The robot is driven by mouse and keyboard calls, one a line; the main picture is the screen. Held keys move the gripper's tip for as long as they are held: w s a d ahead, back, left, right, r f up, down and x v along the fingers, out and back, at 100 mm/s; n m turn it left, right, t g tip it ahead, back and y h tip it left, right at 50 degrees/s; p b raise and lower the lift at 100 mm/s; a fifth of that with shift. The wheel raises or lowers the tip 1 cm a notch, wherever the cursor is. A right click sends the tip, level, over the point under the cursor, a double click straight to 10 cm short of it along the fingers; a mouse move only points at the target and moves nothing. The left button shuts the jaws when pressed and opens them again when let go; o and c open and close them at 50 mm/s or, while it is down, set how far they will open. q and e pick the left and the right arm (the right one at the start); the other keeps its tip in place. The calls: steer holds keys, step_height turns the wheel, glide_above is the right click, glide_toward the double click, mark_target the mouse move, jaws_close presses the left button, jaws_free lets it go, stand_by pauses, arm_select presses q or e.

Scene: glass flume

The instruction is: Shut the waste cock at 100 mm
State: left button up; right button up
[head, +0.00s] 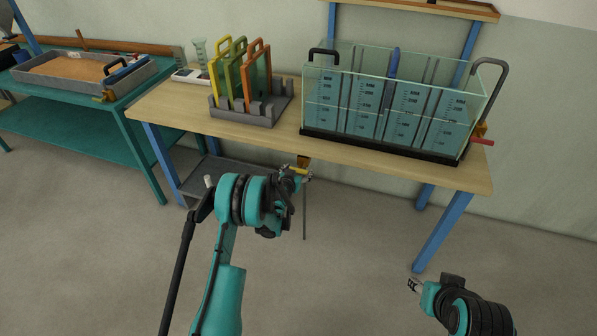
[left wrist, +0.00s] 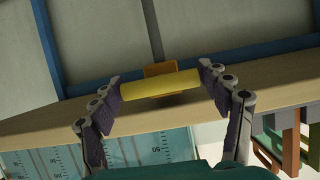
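A yellow bar handle (head: 299,171) on an orange-brown fitting (head: 303,160) sits below the bench's front edge, with a thin pipe (head: 304,215) hanging down beneath. In the left wrist view the yellow handle (left wrist: 160,88) lies crosswise between my left gripper's (left wrist: 162,86) spread fingers, one pad by each end; whether they touch it I cannot tell. In the head view my left gripper (head: 297,174) is at the handle, partly hidden by its own wrist. The glass flume (head: 395,100) holds bluish water behind marked scales. My right gripper (head: 412,285) is low at the right, away from everything, fingers too small to judge.
A red lever (head: 482,142) sticks out at the flume's right end. A grey rack (head: 248,115) with coloured framed panels stands left of the flume on the wooden bench (head: 175,103). A teal table (head: 75,130) with a sand tray stands further left. The floor in front is clear.

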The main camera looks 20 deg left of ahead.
stand_by(0.3)
arm_select(q)
steer(key=v, duration=1.2)
steer(key=s+d+r+g, duration=0.2)
steer(key=s+d+r, duration=0.1)
steer(key=s+r, duration=0.4)
steer(key=s+d+r+g, duration=0.1)
steer(key=s+d+r, duration=0.3)
steer(key=r, duration=0.5)
steer(key=s+g, duration=0.1)
steer(key=s, duration=0.7)
steer(key=s+r+g, duration=0.1)
steer(key=s, duration=0.8)
steer(key=s+g, duration=0.1)
steer(key=s, duration=0.7)
steer(key=shift+s+d+r+n+g, duration=0.2)
steer(key=shift+r+n+g, duration=0.1)
steer(key=shift+r, duration=0.1)
